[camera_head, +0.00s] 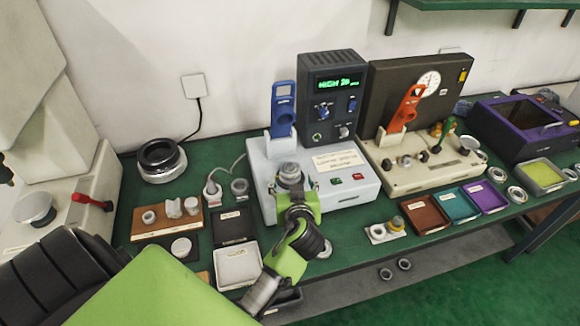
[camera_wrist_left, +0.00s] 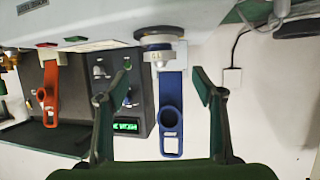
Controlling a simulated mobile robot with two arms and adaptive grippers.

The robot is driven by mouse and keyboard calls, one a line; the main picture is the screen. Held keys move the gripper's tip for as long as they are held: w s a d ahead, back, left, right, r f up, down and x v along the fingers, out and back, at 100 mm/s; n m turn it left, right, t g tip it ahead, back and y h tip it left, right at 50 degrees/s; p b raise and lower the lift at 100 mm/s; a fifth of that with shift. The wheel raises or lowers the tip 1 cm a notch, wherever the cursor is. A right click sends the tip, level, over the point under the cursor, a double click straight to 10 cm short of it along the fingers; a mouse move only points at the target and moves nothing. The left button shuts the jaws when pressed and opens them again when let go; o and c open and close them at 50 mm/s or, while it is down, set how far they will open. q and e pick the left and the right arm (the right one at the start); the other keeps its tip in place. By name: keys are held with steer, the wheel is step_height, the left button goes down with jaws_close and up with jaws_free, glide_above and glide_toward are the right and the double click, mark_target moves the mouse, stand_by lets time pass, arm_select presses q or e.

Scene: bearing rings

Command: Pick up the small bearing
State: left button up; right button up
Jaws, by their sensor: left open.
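In the head view, my left gripper (camera_head: 292,192) is at the front of the white tester (camera_head: 335,168), close to a round grey metal piece (camera_head: 289,173) on its top. In the left wrist view, the two fingers of my left gripper (camera_wrist_left: 158,88) are spread wide with nothing held. Between and beyond them are the round metal piece (camera_wrist_left: 160,42) and the blue handle (camera_wrist_left: 171,110). Whether this piece is the small bearing I cannot tell. A small ring (camera_head: 149,217) stands on a wooden block (camera_head: 170,230) at the left. My right gripper does not show.
Black (camera_head: 234,226) and white (camera_head: 238,266) trays lie left of my forearm. A large dark ring (camera_head: 161,158) sits at the back left. A beige tester with a red handle (camera_head: 407,107) and coloured trays (camera_head: 456,205) stand to the right. Two rings (camera_head: 395,269) lie below the table edge.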

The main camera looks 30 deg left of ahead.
mark_target(290, 170)
arm_select(q)
steer(key=shift+x, duration=0.85)
steer(key=shift+w+a+p, duration=0.2)
steer(key=shift+w+p, duration=0.15)
steer(key=shift+p, duration=0.1)
steer(key=p+x, duration=0.1)
steer(key=x, duration=0.3)
steer(key=shift+s+a+p, duration=0.1)
steer(key=shift+p, duration=0.3)
steer(key=shift+w+a+f, duration=0.15)
steer(key=shift+w+f, duration=0.05)
steer(key=shift+w, duration=0.05)
steer(key=c, duration=1.4)
